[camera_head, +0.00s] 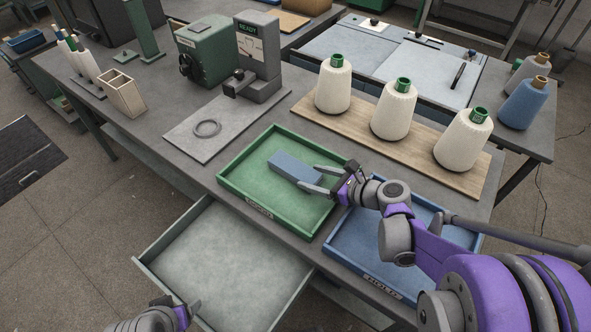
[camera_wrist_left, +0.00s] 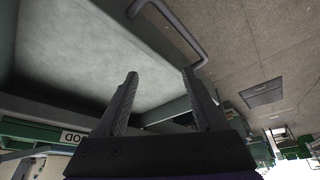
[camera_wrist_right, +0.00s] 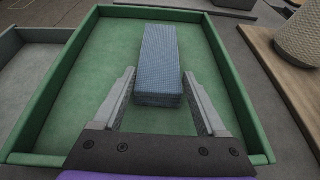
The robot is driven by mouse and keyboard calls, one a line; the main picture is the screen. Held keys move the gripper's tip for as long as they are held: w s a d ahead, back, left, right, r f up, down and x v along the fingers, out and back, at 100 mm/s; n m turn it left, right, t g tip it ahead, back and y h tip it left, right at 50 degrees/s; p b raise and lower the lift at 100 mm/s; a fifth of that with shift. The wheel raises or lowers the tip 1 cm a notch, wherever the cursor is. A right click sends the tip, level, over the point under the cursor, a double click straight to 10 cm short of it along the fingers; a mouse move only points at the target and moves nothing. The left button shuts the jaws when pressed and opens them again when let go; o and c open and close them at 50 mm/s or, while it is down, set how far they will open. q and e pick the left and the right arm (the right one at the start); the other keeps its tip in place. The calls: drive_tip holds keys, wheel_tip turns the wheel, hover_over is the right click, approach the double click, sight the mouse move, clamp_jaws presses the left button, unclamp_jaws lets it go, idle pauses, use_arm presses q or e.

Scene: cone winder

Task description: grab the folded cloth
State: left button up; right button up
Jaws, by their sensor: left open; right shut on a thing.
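The folded cloth (camera_head: 293,166) is a blue-grey block lying in the green tray (camera_head: 253,178). In the right wrist view the cloth (camera_wrist_right: 160,60) extends away from me, its near end between my fingers. My right gripper (camera_head: 325,180) is shut on that near end, low in the tray; it also shows in the right wrist view (camera_wrist_right: 158,92). My left gripper (camera_wrist_left: 160,78) is open and empty by the open drawer (camera_head: 215,265), near its bar handle (camera_wrist_left: 182,38). In the head view only part of the left gripper shows at the bottom edge.
A blue tray (camera_head: 345,240) lies right of the green one, partly behind my right arm. White yarn cones (camera_head: 392,110) stand on a wooden board behind. A grey mat (camera_head: 190,140) with a ring lies left of the green tray. The open drawer looks empty.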

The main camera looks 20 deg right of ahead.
drive_tip(key=shift+c, duration=1)
drive_tip(key=shift+r, duration=0.15)
